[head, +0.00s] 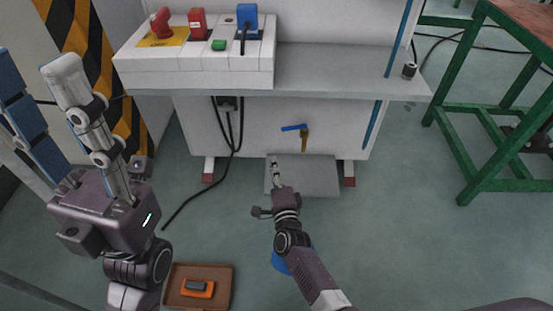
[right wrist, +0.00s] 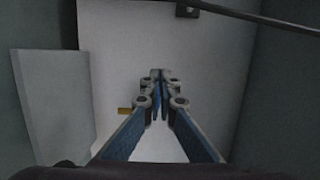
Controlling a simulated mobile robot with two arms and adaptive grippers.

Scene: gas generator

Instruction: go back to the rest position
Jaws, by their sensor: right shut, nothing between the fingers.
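My right gripper (head: 273,164) is low in front of the white generator cabinet (head: 240,135), just left of the blue lever (head: 294,127) with its brass valve. It is shut and empty. In the right wrist view its blue-padded fingers (right wrist: 160,75) meet at the tips, pointing at the white cabinet face. A bit of brass (right wrist: 124,110) shows left of the fingers there. My left gripper (head: 36,62) is at the left of the head view, fingers up and spread wide, with nothing between them.
A control box with a red switch (head: 197,22), a green button (head: 218,45) and a blue plug (head: 247,18) sits on the ledge. A grey panel (head: 320,178) is under the cabinet. A brown tray (head: 226,290) lies on the floor. A green-framed table (head: 480,110) stands right.

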